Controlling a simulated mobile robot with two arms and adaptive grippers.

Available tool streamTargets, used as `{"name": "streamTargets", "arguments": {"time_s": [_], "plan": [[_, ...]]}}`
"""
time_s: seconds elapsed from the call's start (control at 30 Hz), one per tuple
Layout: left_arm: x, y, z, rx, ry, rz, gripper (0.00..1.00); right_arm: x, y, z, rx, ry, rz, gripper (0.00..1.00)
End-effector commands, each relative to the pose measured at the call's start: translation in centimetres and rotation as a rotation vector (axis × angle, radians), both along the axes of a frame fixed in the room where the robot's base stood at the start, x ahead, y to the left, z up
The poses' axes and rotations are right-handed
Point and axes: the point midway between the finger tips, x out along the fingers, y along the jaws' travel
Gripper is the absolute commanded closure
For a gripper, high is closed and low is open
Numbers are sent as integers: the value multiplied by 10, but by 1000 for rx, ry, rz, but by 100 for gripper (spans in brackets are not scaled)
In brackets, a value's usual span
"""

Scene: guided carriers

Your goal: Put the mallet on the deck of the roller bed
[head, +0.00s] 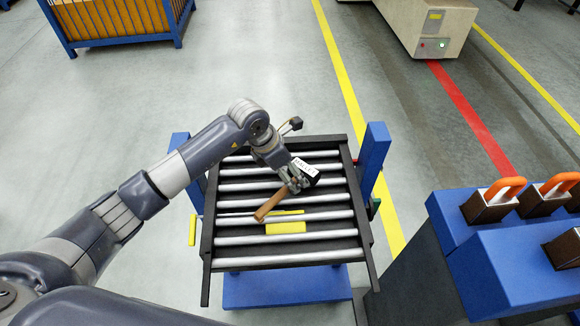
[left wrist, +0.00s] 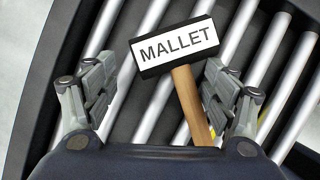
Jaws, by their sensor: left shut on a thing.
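The mallet (head: 268,208) has a brown wooden handle and a black head with a white label reading MALLET. It also shows in the left wrist view (left wrist: 190,104), head away from the wrist, between the fingers. My left gripper (head: 294,184) is shut on the mallet, around its handle near the head; in the left wrist view (left wrist: 158,90) the right finger lies close by the handle. The roller bed (head: 232,241) has a dark frame and several silver rollers. The mallet is over its middle; I cannot tell whether it touches the rollers. My right gripper is not in view.
Blue posts (head: 374,158) rise at the roller bed's sides. A yellow block (head: 286,227) shows at its rollers. Blue stands (head: 530,265) with orange-handled weights (head: 490,203) are at the right. A beige carrier (head: 430,25) and a blue crate (head: 120,38) stand farther back. Most rollers are bare.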

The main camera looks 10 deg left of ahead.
Motion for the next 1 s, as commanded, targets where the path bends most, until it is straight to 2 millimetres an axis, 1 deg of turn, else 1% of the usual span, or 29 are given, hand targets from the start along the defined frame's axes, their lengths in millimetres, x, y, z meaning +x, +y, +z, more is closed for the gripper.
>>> {"name": "streamTargets", "arguments": {"time_s": [0.17,0.2,0.27,0.73,0.87,0.97,1.0], "plan": [[1,-1,1,-2,-3,-1,62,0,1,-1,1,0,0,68],[0,0,0,-1,-1,-1,14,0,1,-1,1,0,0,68],[0,0,0,-1,-1,-1,2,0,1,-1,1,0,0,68],[0,0,3,-1,-2,-1,2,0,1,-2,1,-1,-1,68],[-3,5,15,-2,-5,-1,2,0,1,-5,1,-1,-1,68],[-7,11,31,1,-6,-2,2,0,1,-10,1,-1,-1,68],[-9,14,40,0,-8,0,2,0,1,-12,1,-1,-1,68]]}}
